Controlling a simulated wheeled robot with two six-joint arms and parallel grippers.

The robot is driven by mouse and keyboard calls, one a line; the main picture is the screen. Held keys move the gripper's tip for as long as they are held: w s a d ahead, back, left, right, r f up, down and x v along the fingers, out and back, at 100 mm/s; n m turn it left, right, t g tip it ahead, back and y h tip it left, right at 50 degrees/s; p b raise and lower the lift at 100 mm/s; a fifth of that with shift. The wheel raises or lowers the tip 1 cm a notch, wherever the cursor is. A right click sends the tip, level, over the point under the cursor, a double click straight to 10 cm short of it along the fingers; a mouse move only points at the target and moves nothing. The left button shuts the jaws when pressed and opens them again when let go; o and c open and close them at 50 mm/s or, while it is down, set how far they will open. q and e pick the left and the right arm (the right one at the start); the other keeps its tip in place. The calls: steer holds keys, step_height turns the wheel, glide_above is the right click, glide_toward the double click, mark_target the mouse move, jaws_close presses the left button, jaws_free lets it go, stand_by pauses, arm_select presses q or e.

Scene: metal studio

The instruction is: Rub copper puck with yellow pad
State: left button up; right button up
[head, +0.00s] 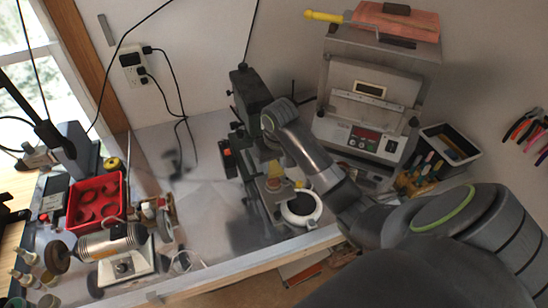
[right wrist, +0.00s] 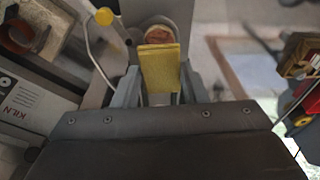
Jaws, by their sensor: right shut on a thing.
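The yellow pad (right wrist: 158,70) stands between the two fingers of my right gripper (right wrist: 160,85), which is shut on it. The copper puck (right wrist: 158,32) is a round, brownish disc in a pale round holder, just beyond the pad's far edge. The pad's edge overlaps the puck's near side in the right wrist view; I cannot tell whether they touch. In the head view a small yellow patch, seemingly the pad (head: 275,169), shows below my right wrist, and the puck is too small to make out surely. My left gripper is out of view.
A dark upright machine (head: 250,95) stands behind my right wrist. A white ring-shaped dish (head: 301,209) sits near the bench's front edge. A kiln (head: 365,115) stands to the right. A red tray (head: 96,202) and a bench polisher (head: 110,243) are left. The bench middle is clear.

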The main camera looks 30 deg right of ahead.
mark_target(274, 182)
steer(key=shift+d+f, duration=0.1)
steer(key=shift+f, duration=0.75)
steer(key=shift+f+b, duration=0.3)
steer(key=shift+f, duration=0.35)
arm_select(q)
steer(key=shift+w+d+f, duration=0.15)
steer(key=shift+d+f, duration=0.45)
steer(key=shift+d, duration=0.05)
arm_select(e)
steer(key=shift+f, duration=0.85)
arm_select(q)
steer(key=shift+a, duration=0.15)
arm_select(e)
steer(key=shift+o, duration=1.4)
steer(key=c, duration=0.6)
arm_select(q)
steer(key=shift+b, duration=0.3)
arm_select(e)
steer(key=shift+f, duration=0.25)
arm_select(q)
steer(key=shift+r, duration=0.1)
